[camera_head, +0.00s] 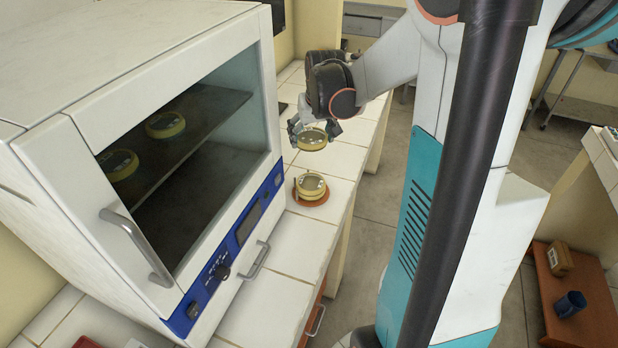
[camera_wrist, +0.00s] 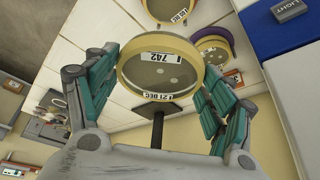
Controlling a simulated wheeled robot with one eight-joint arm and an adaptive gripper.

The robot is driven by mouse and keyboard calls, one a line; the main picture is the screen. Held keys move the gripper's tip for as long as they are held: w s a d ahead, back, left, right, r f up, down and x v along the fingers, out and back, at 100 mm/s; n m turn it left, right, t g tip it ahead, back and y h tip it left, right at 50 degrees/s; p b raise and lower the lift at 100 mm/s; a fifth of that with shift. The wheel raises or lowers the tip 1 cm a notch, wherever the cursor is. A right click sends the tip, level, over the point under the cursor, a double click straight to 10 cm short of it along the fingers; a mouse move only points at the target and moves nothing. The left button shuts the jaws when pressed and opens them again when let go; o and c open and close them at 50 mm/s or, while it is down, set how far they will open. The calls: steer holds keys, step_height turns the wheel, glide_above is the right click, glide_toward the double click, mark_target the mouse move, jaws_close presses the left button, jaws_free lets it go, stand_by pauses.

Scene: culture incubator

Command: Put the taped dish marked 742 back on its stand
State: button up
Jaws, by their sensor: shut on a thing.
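The taped dish marked 742 (camera_wrist: 160,75) is a round, yellow-rimmed dish with a clear top and white labels. My gripper (camera_wrist: 160,90) is shut on it, its teal fingers on either side of the rim. In the head view my gripper (camera_head: 314,127) holds this dish (camera_head: 312,140) above the white tiled counter. A similar dish (camera_head: 310,183) rests on a round terracotta-coloured stand (camera_head: 312,203) nearer the camera. In the wrist view one dish (camera_wrist: 172,12) is cut by the top edge, and another (camera_wrist: 212,45) sits by a purple edge. An empty stand cannot be made out.
The white incubator (camera_head: 120,65) stands left of the counter (camera_head: 275,310); two yellow-rimmed dishes (camera_head: 165,124) (camera_head: 122,164) show behind its glass. Its door handle (camera_head: 137,245) juts out. Bare counter lies in front of the nearer dish. A blue cup (camera_head: 570,304) stands far right.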

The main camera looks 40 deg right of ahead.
mark_target(310, 181)
step_height(310, 181, down, 15)
steer(key=b, duration=0.4)
steer(key=shift+f, duration=0.2)
steer(key=shift+f+b, duration=0.2)
steer(key=shift+b, duration=0.2)
steer(key=o, duration=1.2)
steer(key=shift+r, duration=0.15)
steer(key=p+v, duration=0.4)
steer(key=v, duration=0.8)
